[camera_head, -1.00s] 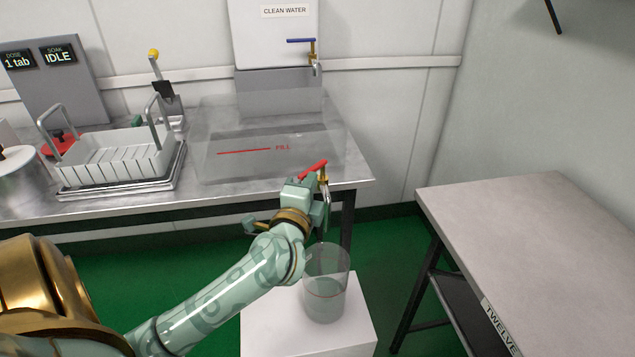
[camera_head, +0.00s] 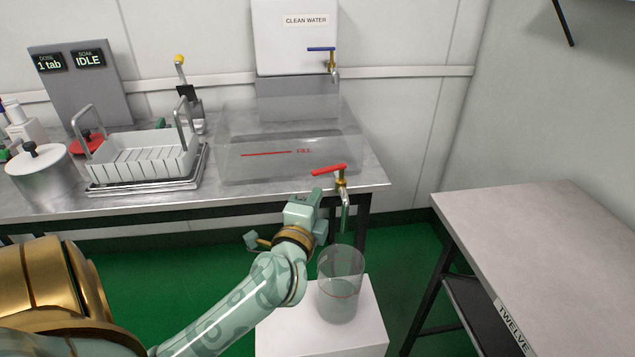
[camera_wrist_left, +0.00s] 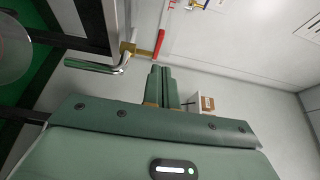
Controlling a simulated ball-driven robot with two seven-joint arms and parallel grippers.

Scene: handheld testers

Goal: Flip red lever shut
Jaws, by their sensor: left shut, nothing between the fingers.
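The red lever (camera_head: 328,170) sits on a brass tap at the front right of a clear tank (camera_head: 235,165). It points left from the tap body, nearly level in the head view. The tap's spout (camera_head: 345,210) hangs down over a clear beaker (camera_head: 340,290). My left gripper (camera_head: 317,193) is shut and empty, just below and left of the lever. In the left wrist view the closed fingertips (camera_wrist_left: 160,72) are close to the lever (camera_wrist_left: 160,43) with a small gap. My right gripper is not in view.
The beaker stands on a white block (camera_head: 285,330) and holds some liquid. A clean water container (camera_head: 295,50) with a blue-levered tap is behind. A white rack (camera_head: 145,160) is left on the metal counter. A grey table (camera_head: 540,240) is at right.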

